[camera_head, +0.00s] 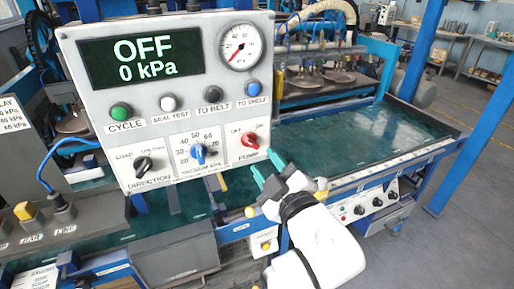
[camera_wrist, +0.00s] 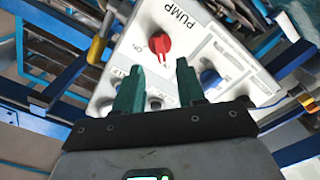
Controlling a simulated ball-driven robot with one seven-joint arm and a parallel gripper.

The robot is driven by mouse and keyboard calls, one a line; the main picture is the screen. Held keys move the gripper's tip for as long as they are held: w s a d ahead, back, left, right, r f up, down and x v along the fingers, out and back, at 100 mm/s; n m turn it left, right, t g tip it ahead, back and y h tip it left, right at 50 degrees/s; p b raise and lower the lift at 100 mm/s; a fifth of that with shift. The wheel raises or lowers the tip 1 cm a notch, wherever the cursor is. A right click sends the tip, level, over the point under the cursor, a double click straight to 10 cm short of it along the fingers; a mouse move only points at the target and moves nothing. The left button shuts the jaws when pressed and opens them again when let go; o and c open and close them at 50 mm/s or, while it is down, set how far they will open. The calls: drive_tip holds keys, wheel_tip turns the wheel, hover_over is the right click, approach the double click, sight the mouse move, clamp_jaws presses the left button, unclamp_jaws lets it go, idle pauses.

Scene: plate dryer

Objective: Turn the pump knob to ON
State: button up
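The red pump knob (camera_head: 250,140) is at the lower right of the white control panel (camera_head: 207,82). OFF and ON labels are above it, and its pointer direction is too small to tell surely. In the wrist view, the red knob (camera_wrist: 159,43) lies just beyond my fingertips, in line with the gap between them. My gripper (camera_head: 264,163) is open and empty, its teal fingers below and right of the knob, apart from it. The wrist view shows both fingers (camera_wrist: 160,66) spread. The display (camera_head: 140,58) reads OFF, 0 kPa.
A blue knob (camera_head: 198,152) sits left of the red one; it also shows in the wrist view (camera_wrist: 209,77). A black direction knob (camera_head: 143,164) is further left. Push buttons line the panel above, under a gauge (camera_head: 241,47). A green-topped table (camera_head: 400,130) extends behind.

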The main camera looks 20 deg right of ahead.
sight(253, 146)
drive_tip(key=w+p, duration=0.1)
drive_tip(key=w, duration=0.5)
drive_tip(key=shift+w, duration=0.25)
drive_tip(key=shift+c, duration=0.4)
clamp_jaws()
